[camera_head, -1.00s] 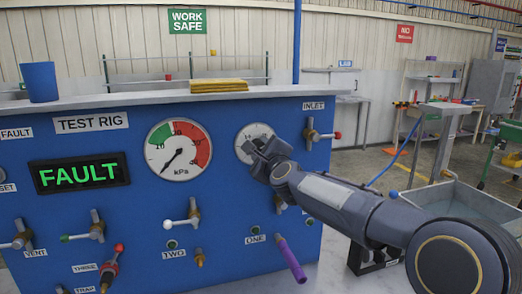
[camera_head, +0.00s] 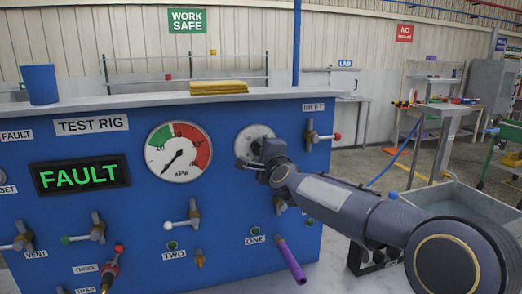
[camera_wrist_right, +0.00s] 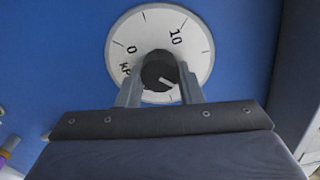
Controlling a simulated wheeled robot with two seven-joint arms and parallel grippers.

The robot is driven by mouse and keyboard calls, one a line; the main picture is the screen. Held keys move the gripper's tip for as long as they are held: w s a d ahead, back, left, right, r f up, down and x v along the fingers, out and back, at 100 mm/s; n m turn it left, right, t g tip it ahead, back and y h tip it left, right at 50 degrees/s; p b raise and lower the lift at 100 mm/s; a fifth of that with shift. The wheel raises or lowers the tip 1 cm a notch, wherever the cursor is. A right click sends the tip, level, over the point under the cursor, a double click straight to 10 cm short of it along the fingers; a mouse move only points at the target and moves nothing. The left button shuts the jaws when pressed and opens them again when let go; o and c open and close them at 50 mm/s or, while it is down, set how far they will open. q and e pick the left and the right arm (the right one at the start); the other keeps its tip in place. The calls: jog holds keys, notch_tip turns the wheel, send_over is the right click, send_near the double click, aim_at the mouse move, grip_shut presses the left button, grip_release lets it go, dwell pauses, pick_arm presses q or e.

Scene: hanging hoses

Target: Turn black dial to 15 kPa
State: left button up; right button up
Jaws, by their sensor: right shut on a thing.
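The black dial (camera_wrist_right: 158,72) is a round knob with a white pointer line, in the middle of a white scale plate (camera_wrist_right: 127,30) marked 0, 10 and kPa. In the right wrist view its pointer line slants to the lower right, past the 10. My right gripper (camera_wrist_right: 160,80) has a finger on each side of the knob and is shut on it. In the head view my right gripper (camera_head: 254,150) hides the knob and part of the plate (camera_head: 247,132). My left gripper is not in view.
The blue test rig panel (camera_head: 220,225) carries a kPa gauge (camera_head: 178,151) with its needle at lower left, and a display (camera_head: 80,175) reading FAULT in green. An inlet valve (camera_head: 310,135) is close right of the dial. A purple-handled valve (camera_head: 290,262) sticks out below.

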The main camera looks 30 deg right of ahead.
jog(key=shift+a+n+p, duration=0.1)
jog(key=shift+n+p, duration=1.1)
jog(key=shift+n, duration=3.7)
jog(key=o, duration=1)
jog(key=shift+r, duration=0.1)
jog(key=v, duration=0.7)
jog(key=shift+s+a, duration=0.1)
jog(key=shift+s, duration=0.3)
